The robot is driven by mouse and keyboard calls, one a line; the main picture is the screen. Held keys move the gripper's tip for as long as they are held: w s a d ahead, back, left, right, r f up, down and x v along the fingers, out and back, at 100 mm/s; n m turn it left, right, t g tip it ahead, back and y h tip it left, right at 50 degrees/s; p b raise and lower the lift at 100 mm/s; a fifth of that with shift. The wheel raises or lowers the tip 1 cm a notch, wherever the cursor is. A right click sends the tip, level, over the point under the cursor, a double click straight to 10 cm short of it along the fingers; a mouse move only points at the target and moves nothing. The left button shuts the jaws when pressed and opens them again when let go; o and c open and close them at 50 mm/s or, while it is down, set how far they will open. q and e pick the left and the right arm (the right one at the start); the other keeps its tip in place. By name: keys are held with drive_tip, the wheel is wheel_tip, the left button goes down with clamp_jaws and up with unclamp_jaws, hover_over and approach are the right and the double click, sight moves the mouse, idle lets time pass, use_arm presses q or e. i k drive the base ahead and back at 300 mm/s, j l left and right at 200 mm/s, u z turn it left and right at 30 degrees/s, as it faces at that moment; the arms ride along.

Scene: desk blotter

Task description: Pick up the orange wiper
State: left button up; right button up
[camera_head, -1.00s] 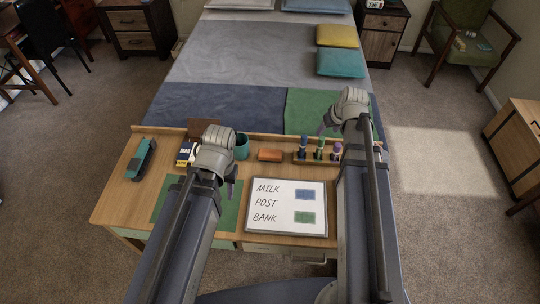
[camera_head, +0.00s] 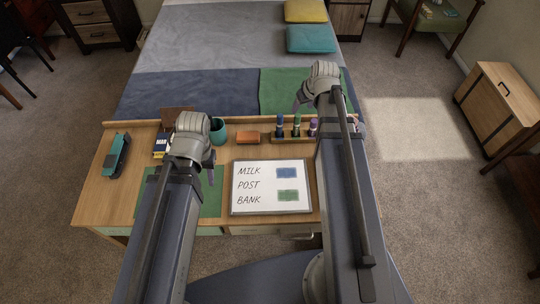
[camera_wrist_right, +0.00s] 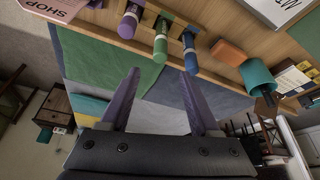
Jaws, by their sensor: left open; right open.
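The orange wiper (camera_head: 248,138) lies on the desk near its back edge, between a teal cup and a marker rack. It also shows in the right wrist view (camera_wrist_right: 228,52), right of the jaws and apart from them. My left gripper (camera_head: 212,174) is over the desk, left of the whiteboard and nearer the front than the wiper; it is open, partly hidden by its wrist. My right gripper (camera_head: 299,104) is beyond the marker rack, right of the wiper. Its two fingers (camera_wrist_right: 159,76) are spread wide in the wrist view with nothing between them.
The teal cup (camera_head: 218,133) stands left of the wiper. The wooden rack (camera_head: 290,141) holds upright markers on its right. A whiteboard (camera_head: 271,187) lies in front. A bed (camera_head: 200,91) adjoins the desk's back edge.

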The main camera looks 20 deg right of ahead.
sight(251, 137)
drive_tip(key=l+u, duration=0.25)
drive_tip(key=u, duration=0.15)
drive_tip(key=k+l+u, duration=0.15)
drive_tip(key=u, duration=0.25)
drive_tip(key=k+l+u, duration=0.1)
drive_tip(key=l+u, duration=0.25)
